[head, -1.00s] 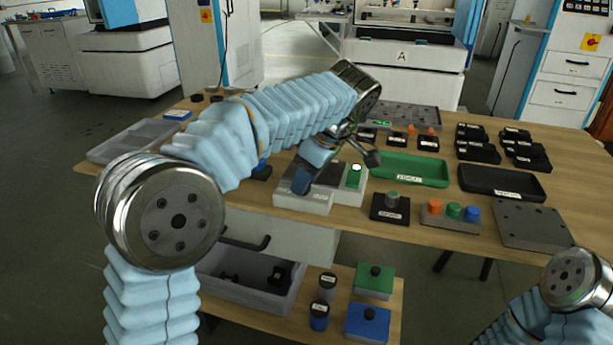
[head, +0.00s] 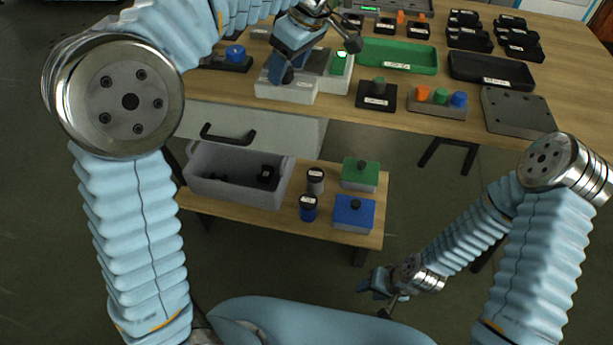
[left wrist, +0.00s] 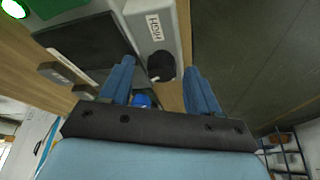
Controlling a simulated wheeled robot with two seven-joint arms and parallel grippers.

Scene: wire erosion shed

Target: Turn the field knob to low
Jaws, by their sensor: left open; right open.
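A light grey box (head: 300,95) stands at the near edge of the workbench. In the left wrist view its top carries a black round knob (left wrist: 160,66) and a label reading HIGH (left wrist: 155,25). My left gripper (head: 286,72) points down over this box in the head view and hides the knob there. In the left wrist view the open blue fingers (left wrist: 158,70) stand on either side of the knob, with gaps visible; whether either touches it I cannot tell. My right gripper (head: 378,290) is open and empty, low over the floor at the bottom of the head view.
A box with a lit green button (head: 341,57) adjoins on the right. A black block with a blue knob (head: 236,53) is left. A small black base with a green-grey knob (head: 377,90) and a green tray (head: 400,58) are right. A grey bin (head: 215,185) sits on the lower shelf.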

